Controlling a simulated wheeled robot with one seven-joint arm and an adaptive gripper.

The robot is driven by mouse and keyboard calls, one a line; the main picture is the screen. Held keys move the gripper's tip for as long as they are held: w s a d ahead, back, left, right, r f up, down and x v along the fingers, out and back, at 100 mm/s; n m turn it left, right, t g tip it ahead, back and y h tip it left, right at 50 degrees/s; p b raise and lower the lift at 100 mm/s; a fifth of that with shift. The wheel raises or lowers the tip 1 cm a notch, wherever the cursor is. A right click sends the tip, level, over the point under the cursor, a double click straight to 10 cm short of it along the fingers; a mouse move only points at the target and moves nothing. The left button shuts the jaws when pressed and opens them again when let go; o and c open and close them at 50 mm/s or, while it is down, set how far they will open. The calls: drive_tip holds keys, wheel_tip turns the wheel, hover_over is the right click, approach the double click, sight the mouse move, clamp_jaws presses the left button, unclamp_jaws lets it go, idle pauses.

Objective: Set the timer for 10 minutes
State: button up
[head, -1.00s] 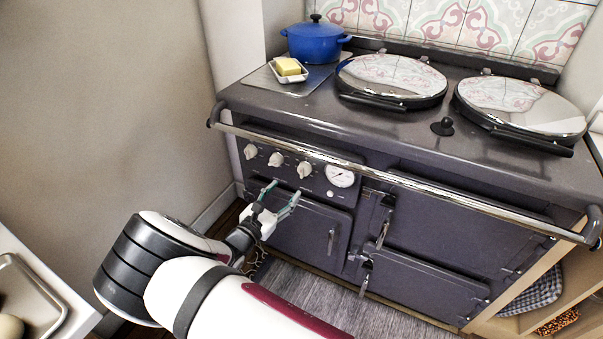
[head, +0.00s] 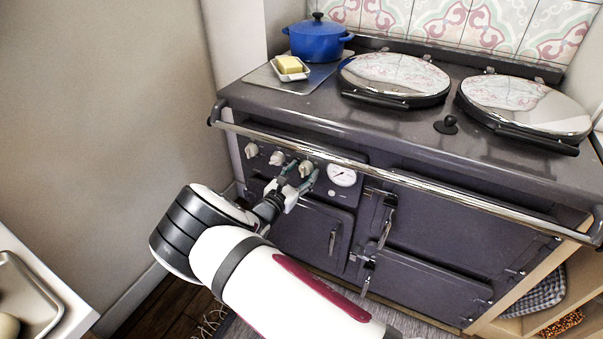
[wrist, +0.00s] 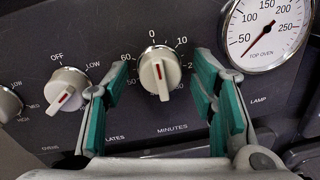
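The timer knob (wrist: 161,76) is cream with a red mark. It sits on the oven's dark front panel above the word MINUTES, under a scale with 0 at the top and 10 to its right. Its red mark looks to be near 0. My gripper (wrist: 163,62) is open, with one teal finger on each side of the knob and visible gaps between. In the head view, my gripper (head: 299,173) is at the rightmost knob (head: 307,168), beside the gauge.
A hotplate knob (wrist: 66,91) is close to my left finger, and another knob lies further left. The top oven gauge (wrist: 266,30) is close on the right. A chrome rail (head: 380,183) runs across the range front above the panel.

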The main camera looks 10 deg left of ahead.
drive_tip(key=c, duration=0.9)
drive_tip(key=shift+c, duration=0.2)
drive_tip(key=shift+m, duration=0.3)
drive_tip(key=m+p, duration=0.1)
drive_tip(key=m, duration=0.3)
drive_tip(key=shift+d, duration=0.1)
drive_tip(key=m+p, duration=0.1)
drive_tip(key=m, duration=0.3)
drive_tip(key=shift+m+p, duration=0.35)
drive_tip(key=shift+m, duration=0.05)
drive_tip(key=o, duration=1.2)
drive_tip(key=shift+c, duration=0.2)
